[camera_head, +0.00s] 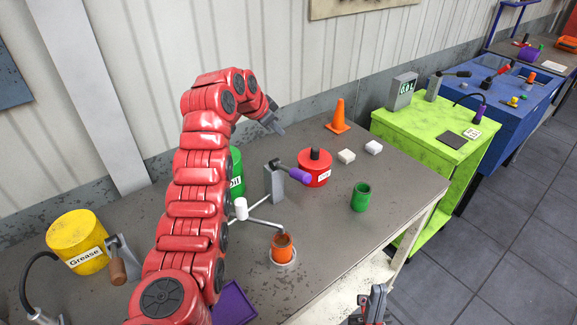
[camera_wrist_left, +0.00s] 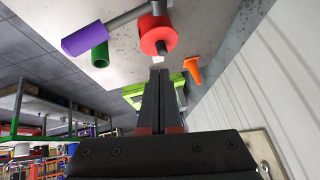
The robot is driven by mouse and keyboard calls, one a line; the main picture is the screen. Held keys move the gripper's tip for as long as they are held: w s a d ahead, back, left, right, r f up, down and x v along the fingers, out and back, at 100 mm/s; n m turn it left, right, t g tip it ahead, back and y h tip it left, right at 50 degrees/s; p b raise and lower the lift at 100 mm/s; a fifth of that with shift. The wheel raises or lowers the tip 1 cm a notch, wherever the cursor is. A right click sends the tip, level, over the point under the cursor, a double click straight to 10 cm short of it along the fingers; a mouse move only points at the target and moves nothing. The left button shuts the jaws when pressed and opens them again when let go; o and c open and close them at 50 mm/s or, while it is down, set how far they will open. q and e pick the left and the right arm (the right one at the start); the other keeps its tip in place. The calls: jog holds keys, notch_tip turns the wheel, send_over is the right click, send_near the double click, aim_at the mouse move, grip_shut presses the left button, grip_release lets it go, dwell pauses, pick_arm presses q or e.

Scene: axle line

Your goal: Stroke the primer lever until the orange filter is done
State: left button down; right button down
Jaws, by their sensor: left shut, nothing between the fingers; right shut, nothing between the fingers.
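The orange filter (camera_head: 282,248) stands upright in a pale round seat on the table, below the end of a bent grey spout (camera_head: 265,222). Behind it is a grey pump post (camera_head: 275,183). Its primer lever with a purple grip (camera_head: 300,175) points right, and the grip also shows in the left wrist view (camera_wrist_left: 84,39). My left gripper (camera_head: 277,129) is shut and empty, above the table behind the lever and apart from it; its closed fingers show in the left wrist view (camera_wrist_left: 158,78). My right gripper (camera_head: 376,298) is shut and empty at the bottom edge, low and right of the filter.
A red can (camera_head: 314,172) stands close behind the purple grip. A green cup (camera_head: 360,197), two white blocks (camera_head: 346,157) and an orange cone (camera_head: 338,118) stand to the right. A yellow grease can (camera_head: 76,241) and a brown-handled lever (camera_head: 118,271) are at left. My red arm hides part of a green can.

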pick_arm(q)
send_over(289, 170)
jog(key=w+a, duration=0.2)
notch_tip(289, 170, down, 5)
jog(key=shift+s+d+f+b, duration=0.1)
jog(key=shift+s+f+b, duration=0.15)
jog(key=shift+f, duration=0.45)
jog(key=shift+s+d+f+b, duration=0.15)
jog(key=shift+f+b, duration=0.1)
jog(key=shift+f, duration=0.4)
dwell(0.7)
jog(key=shift+s+f+b, duration=0.15)
jog(key=shift+f+b, duration=0.25)
jog(key=shift+b, duration=0.2)
